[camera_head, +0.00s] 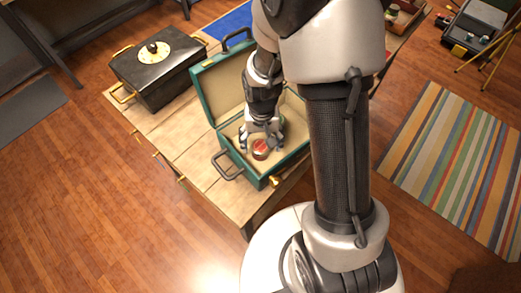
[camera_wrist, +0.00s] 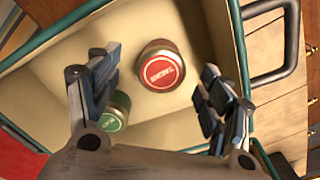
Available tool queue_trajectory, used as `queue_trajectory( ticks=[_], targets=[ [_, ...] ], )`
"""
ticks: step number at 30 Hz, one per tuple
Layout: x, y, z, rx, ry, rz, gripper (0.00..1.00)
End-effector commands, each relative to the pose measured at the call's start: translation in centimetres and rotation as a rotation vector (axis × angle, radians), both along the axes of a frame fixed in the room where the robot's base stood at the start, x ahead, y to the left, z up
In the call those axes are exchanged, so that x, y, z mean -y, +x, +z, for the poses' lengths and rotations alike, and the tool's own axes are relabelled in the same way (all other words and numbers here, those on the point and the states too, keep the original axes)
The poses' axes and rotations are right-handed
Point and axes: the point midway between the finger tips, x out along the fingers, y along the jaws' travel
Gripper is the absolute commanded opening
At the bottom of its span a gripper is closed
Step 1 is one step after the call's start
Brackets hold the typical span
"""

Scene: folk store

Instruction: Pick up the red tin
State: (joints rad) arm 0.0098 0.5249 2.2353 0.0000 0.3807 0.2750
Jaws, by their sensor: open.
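The red tin (camera_wrist: 161,71) is a small round tin with a red lid and a gold rim. It stands inside an open teal case (camera_head: 209,98) with a cream lining; it also shows in the head view (camera_head: 260,147). My gripper (camera_wrist: 158,88) is open over the case, its two blue-padded fingers apart on either side, with the tin lying between and a little beyond their tips in the wrist view. The fingers do not appear to touch it. A green tin (camera_wrist: 115,111) sits lower left of the red one, partly hidden behind the left finger.
The case stands on a wooden table (camera_head: 196,165), its lid raised and its walls around the tins. A black box (camera_head: 158,72) with brass handles is to its left. A striped rug (camera_head: 450,160) lies on the floor at right.

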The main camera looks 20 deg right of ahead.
Motion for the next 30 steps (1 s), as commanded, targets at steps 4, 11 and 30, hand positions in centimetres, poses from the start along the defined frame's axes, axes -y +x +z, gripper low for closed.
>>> queue_trajectory(
  ticks=[4,11,30],
  targets=[
    [-0.2,0.2,-2.3,-0.002,0.0,0.0,0.73],
    [-0.2,0.3,-4.9,-0.002,0.0,0.0,0.73],
    [-0.2,0.3,-4.8,-0.001,0.0,0.0,0.43]
  ],
)
